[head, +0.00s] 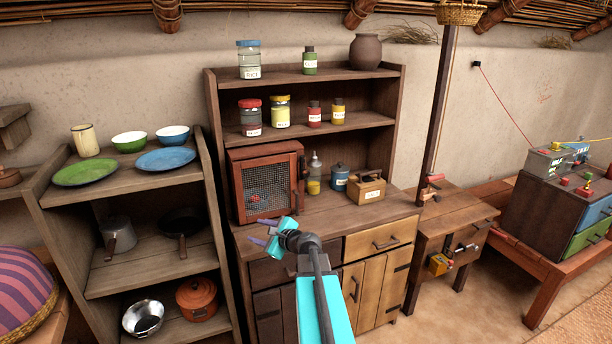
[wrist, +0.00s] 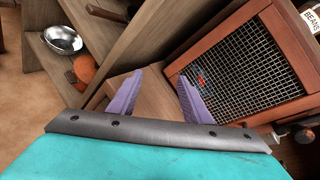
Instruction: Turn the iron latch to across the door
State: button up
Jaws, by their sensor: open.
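A small red-brown cabinet (head: 264,149) with a wire-mesh door (head: 270,185) stands on the dresser counter. The door looks shut. A dark piece that looks like the iron latch (head: 302,166) is at the door's right edge; it seems roughly upright, but its exact angle is too small to tell. My gripper (head: 262,232) is below and in front of the door's lower left, apart from the latch. In the wrist view my gripper (wrist: 160,82) has its purple fingers apart with nothing between them, and the mesh door (wrist: 240,75) lies to their right. The latch is not clear there.
Right of the cabinet stand a bottle (head: 315,175), a blue jar (head: 340,177) and a wooden box (head: 367,188). Jars fill the shelves above. An open shelf unit (head: 130,190) with dishes is at left. The counter's front right (head: 340,222) is mostly clear.

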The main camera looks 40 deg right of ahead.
jog(key=s+d+r+m+t+h, duration=0.25)
jog(key=d+r+m, duration=0.3)
jog(key=d, duration=0.45)
jog(key=m+h, duration=0.5)
jog(key=m, duration=0.1)
send_near(307, 174)
jog(key=v, duration=0.3)
jog(key=shift+r, duration=0.25)
jog(key=shift+w, duration=0.1)
jog(key=shift+p+x, duration=1.9)
jog(key=shift+x, duration=4.9)
jog(key=shift+f, duration=0.2)
jog(key=c, duration=1.1)
